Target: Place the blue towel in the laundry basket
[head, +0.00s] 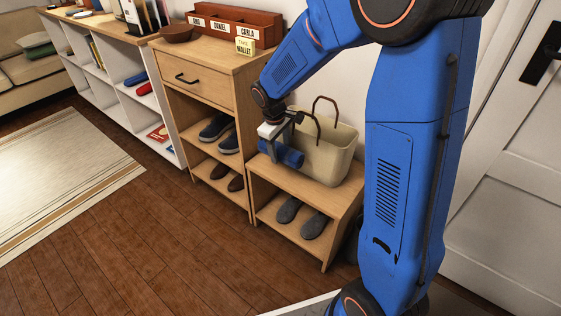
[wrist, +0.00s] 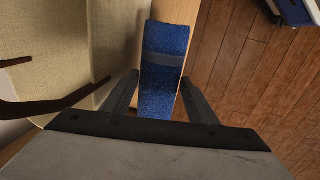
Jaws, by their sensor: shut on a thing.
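A blue rolled towel (head: 289,156) with a grey band is at the front of a low wooden bench, beside a beige tote-like bag (head: 322,150) with brown handles. My gripper (head: 277,147) is shut on the towel. In the wrist view the towel (wrist: 165,45) lies between the two fingers, over the bench top. The beige bag fills the left of the wrist view (wrist: 60,40). Whether the towel still rests on the bench is unclear. I see nothing that is clearly a laundry basket.
The bench (head: 335,196) has grey slippers on its lower shelf. A wooden cabinet (head: 205,93) with shoes stands left of it, holding a bowl (head: 177,34) and a red-brown organiser (head: 232,24). Open wooden floor (head: 130,230) lies in front. A white door (head: 510,170) is at right.

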